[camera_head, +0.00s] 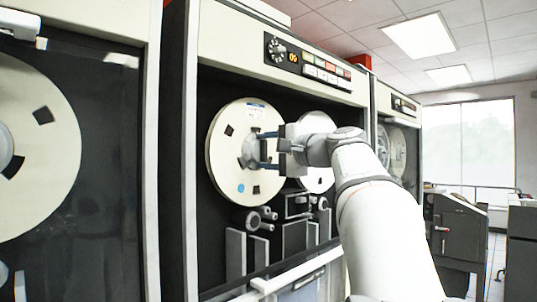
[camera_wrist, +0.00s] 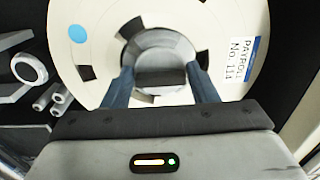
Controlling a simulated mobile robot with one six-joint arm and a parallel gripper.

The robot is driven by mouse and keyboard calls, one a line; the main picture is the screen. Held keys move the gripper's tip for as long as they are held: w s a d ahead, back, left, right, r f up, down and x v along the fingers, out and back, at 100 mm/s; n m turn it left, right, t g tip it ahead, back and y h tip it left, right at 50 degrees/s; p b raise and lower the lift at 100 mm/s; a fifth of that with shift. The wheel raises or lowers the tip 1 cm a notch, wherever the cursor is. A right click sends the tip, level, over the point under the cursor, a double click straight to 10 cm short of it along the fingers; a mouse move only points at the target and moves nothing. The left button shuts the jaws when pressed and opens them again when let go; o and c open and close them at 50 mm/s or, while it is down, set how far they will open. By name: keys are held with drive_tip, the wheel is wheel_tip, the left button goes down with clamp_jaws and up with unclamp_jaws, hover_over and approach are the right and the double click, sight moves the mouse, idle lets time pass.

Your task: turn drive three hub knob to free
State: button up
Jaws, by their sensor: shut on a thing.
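A cream tape reel (camera_head: 225,165) is mounted on the left of the middle tape drive (camera_head: 232,50). Its grey hub knob (camera_wrist: 160,68) sits at the reel's centre, with a flat grip bar across it. My gripper (camera_head: 259,150) reaches in from the right, its two blue fingers on either side of the knob. In the wrist view the fingers (camera_wrist: 160,82) are shut on the knob's bar. The reel carries a label (camera_wrist: 243,60) reading "PAYROLL No. 111" and a blue dot (camera_wrist: 77,35). The knob's markings cannot be read.
A second reel (camera_head: 318,180) is partly hidden behind my arm. Above are a dial (camera_head: 276,48) and a row of buttons (camera_head: 325,72). Rollers (camera_head: 262,217) lie below the reel. Another drive (camera_head: 70,200) stands at left, one more (camera_head: 400,140) at right.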

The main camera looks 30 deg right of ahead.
drive_tip(key=o, duration=0.9)
drive_tip(key=v, duration=0.8)
drive_tip(key=shift+b, duration=0.45)
drive_tip(key=shift+w, duration=0.15)
